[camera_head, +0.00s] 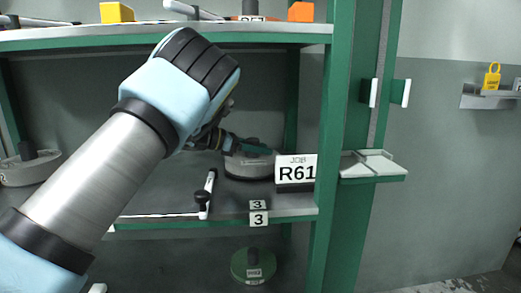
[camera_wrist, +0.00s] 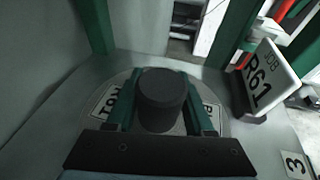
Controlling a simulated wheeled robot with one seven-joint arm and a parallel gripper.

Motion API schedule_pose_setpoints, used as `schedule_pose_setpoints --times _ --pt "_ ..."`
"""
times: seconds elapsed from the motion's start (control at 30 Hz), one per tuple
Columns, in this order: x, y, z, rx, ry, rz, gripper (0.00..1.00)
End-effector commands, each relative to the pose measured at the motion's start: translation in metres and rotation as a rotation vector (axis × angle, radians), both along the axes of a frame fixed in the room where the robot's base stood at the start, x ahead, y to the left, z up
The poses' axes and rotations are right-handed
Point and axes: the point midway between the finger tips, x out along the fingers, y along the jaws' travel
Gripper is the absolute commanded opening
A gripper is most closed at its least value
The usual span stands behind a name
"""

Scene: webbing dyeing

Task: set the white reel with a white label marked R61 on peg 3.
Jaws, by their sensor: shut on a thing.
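The white reel (camera_head: 249,168) looks pale grey in the shade and sits low over the middle shelf, behind the number 3 tags (camera_head: 258,218). In the wrist view its round flange (camera_wrist: 88,123) carries a white label (camera_wrist: 106,100) reading R61 upside down. My gripper (camera_head: 248,146) has its green fingers (camera_wrist: 165,112) shut on the reel's dark central hub (camera_wrist: 162,98). Peg 3 itself is not visible. I cannot tell whether the reel is seated on it or resting on the shelf.
A JOB R61 card (camera_head: 297,170) stands right of the reel, by the green post (camera_head: 345,230). Another reel (camera_head: 30,168) is far left; a green reel (camera_head: 253,264) is below. The upper shelf (camera_head: 270,30) overhangs.

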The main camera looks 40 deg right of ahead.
Motion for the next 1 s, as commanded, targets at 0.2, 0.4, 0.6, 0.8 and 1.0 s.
schedule_pose_setpoints --times 0.2,0.4,0.6,0.8,1.0 --pt "0.0004 -0.0002 -0.0060 -0.002 0.000 0.001 0.00" --pt "0.0004 -0.0002 -0.0053 -0.002 0.000 0.001 0.00" --pt "0.0003 -0.0002 -0.0057 -0.001 -0.001 0.001 0.68" --pt "0.0002 -0.0002 -0.0062 -0.001 0.000 0.000 0.88" --pt "0.0003 0.0002 -0.0078 0.002 0.001 0.001 0.88"
